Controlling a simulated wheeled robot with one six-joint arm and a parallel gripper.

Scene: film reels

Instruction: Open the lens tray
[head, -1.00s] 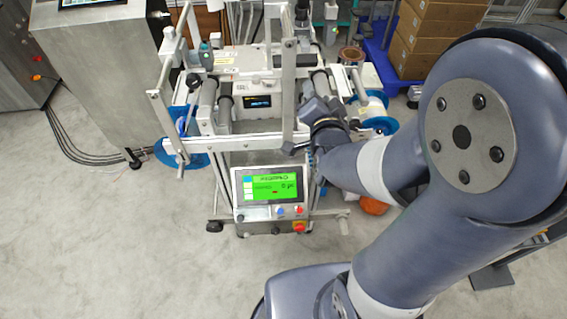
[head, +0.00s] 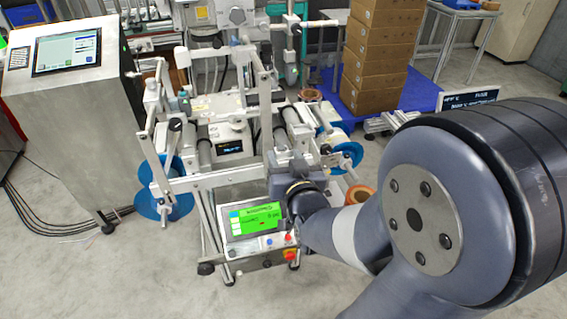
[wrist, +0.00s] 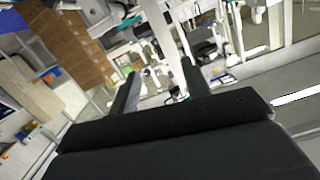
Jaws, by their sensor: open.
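A film-reel machine with a metal frame (head: 185,184) stands in the middle of the head view. A white unit (head: 228,133) with a small dark display sits inside the frame. I cannot tell which part is the lens tray. My gripper (wrist: 160,67) is open in the wrist view, with two dark fingers apart and nothing visible between them. In the head view my dark wrist is at the machine's front right, beside the green-lit control panel (head: 254,219); the fingertips cannot be made out there.
Blue reels (head: 160,203) hang at the machine's left, and another blue reel (head: 347,156) is at its right. A steel cabinet (head: 68,130) with a screen stands left, with cables on the floor. Stacked brown boxes (head: 380,60) stand behind right. The floor at front left is clear.

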